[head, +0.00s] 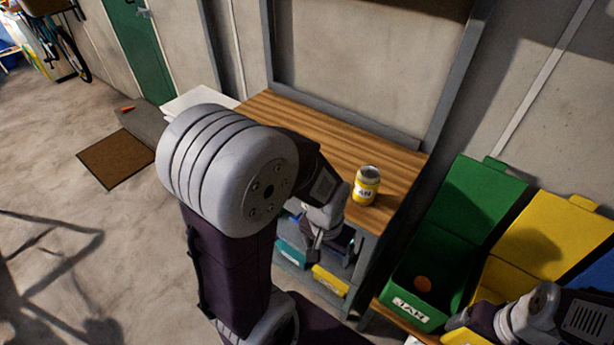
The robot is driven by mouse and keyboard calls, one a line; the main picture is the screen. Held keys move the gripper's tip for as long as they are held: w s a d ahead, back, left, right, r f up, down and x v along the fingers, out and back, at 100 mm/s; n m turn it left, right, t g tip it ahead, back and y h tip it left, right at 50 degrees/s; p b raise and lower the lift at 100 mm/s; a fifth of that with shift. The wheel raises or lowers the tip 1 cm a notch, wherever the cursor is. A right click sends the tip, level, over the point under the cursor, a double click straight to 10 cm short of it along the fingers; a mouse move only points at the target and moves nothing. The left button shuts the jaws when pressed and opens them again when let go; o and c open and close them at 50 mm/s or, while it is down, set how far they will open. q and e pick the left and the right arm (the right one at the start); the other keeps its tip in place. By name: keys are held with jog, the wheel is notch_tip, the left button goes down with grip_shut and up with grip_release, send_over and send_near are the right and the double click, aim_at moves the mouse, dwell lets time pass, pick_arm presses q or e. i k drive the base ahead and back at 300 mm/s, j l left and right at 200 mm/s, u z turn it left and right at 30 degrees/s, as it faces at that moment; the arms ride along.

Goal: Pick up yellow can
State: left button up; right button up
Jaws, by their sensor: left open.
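The yellow can (366,186) stands upright near the front right corner of the wooden bench top (400,163). It has a white label and a grey top. My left gripper (318,250) is open and empty. It points down in front of the bench, lower and left of the can in the picture, and does not touch it. My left arm covers part of the bench. My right gripper (464,321) is at the lower right, by the bins and away from the can; its fingers are not clear.
A green bin (418,312) with an orange thing inside and a yellow bin (505,275) stand open right of the bench. Teal and yellow boxes (330,281) sit on the shelf below. A brown mat (115,159) lies on open floor at left.

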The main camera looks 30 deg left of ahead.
aim_at(367, 178)
jog(key=u, duration=0.7)
jog(key=j+z, duration=0.3)
jog(key=j, duration=0.4)
jog(key=j+z, duration=0.25)
jog(key=j, duration=0.45)
jog(key=k+j+z, duration=0.1)
jog(key=j+z, duration=0.2)
jog(key=j, duration=0.4)
